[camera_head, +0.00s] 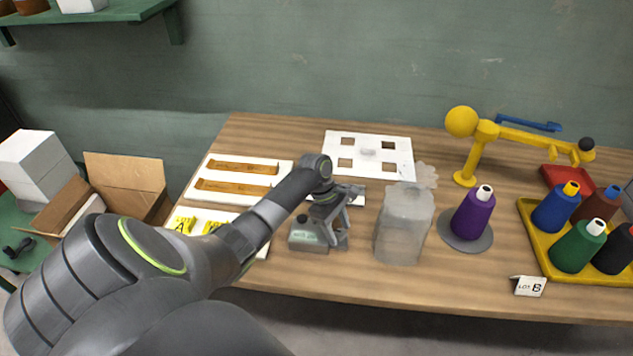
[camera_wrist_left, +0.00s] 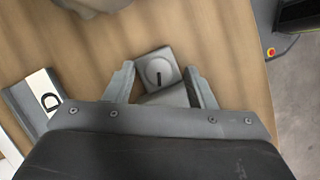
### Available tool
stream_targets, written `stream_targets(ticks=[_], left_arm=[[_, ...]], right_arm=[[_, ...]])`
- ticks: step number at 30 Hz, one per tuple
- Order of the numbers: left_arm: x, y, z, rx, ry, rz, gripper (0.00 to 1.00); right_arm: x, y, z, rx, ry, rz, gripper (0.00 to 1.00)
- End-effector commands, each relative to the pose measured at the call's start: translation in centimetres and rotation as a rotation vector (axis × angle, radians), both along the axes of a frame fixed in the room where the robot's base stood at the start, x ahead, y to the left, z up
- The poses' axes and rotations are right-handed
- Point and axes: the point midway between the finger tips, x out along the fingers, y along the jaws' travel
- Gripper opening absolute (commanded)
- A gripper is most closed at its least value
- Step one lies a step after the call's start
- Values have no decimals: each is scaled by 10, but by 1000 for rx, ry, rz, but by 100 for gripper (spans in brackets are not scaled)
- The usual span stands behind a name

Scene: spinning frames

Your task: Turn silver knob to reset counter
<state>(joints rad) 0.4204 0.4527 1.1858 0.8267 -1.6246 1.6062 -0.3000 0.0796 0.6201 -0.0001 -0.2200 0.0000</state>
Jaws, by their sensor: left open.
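The counter (camera_head: 307,237) is a small grey box with a pale green display, standing near the table's front edge in the head view. In the left wrist view a round silver knob (camera_wrist_left: 159,72) with a dark slot sits on the counter's grey housing (camera_wrist_left: 147,57). My left gripper (camera_head: 335,230) points down at the counter, partly hiding it. In the left wrist view its open fingers (camera_wrist_left: 159,67) stand on either side of the knob, with a gap on both sides. I cannot tell its exact height above the knob. My right gripper is not in view.
A translucent grey container (camera_head: 403,228) stands close right of my left gripper. Beyond it are a purple spool (camera_head: 473,216), a yellow stand (camera_head: 475,150) and a yellow tray (camera_head: 537,247) of spools. A white board with wooden pieces (camera_head: 285,178) lies at the left. Bare table lies in front.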

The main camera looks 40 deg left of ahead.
Motion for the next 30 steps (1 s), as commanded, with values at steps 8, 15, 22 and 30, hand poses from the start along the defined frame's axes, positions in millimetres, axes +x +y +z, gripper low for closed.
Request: stream_targets(ticks=[8, 15, 22, 30], left_arm=[[-1, 0, -6, 2, -6, 200, 50], [-2, 4, 8, 3, -9, 307, 50], [-8, 20, 53, 4, -8, 305, 50], [-16, 40, 103, 5, -7, 304, 50]], right_arm=[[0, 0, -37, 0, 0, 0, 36], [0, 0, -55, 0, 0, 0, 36], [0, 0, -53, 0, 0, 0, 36], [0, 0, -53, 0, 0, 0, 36]])
